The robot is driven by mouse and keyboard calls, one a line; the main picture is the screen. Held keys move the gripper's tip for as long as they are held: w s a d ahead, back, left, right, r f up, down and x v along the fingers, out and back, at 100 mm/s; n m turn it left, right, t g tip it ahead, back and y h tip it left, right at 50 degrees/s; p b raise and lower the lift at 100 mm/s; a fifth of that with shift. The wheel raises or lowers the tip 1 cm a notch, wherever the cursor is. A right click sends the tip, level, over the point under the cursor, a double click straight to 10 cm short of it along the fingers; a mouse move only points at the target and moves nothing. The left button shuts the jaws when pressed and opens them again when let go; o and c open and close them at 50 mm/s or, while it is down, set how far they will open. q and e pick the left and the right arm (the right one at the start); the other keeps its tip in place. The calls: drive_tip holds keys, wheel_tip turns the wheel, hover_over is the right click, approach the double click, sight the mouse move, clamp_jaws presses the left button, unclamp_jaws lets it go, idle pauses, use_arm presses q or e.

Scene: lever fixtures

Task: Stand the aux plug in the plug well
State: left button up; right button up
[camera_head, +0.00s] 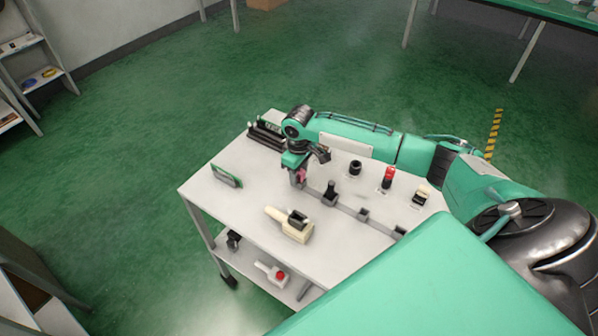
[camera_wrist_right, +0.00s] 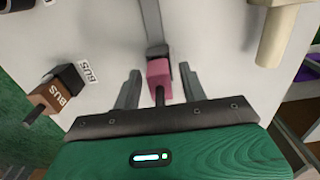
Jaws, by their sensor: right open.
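A pink plug-like block (camera_wrist_right: 158,73) with a dark stem shows between the fingers of my right gripper (camera_wrist_right: 158,88). It also shows in the head view (camera_head: 302,174), below the right gripper (camera_head: 305,160). No aux label is readable on it. My right gripper is open, with a finger on each side of the pink block and visible gaps. The block is at a grey socket-like piece (camera_wrist_right: 157,50) on the tabletop; whether it is seated there I cannot tell. Other small grey wells (camera_head: 362,215) stand in a line; one carries a black knob (camera_head: 331,188). My left gripper is out of view.
The white table (camera_head: 245,205) also holds a cream lever fixture (camera_head: 293,229), a green-framed piece (camera_head: 226,176), a dark rack (camera_head: 266,134), a black cylinder (camera_head: 355,167) and a red-topped piece (camera_head: 389,176).

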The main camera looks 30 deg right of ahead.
wheel_tip(320, 180, up, 12)
drive_tip(key=shift+r+b, duration=0.1)
drive_tip(key=shift+b, duration=0.75)
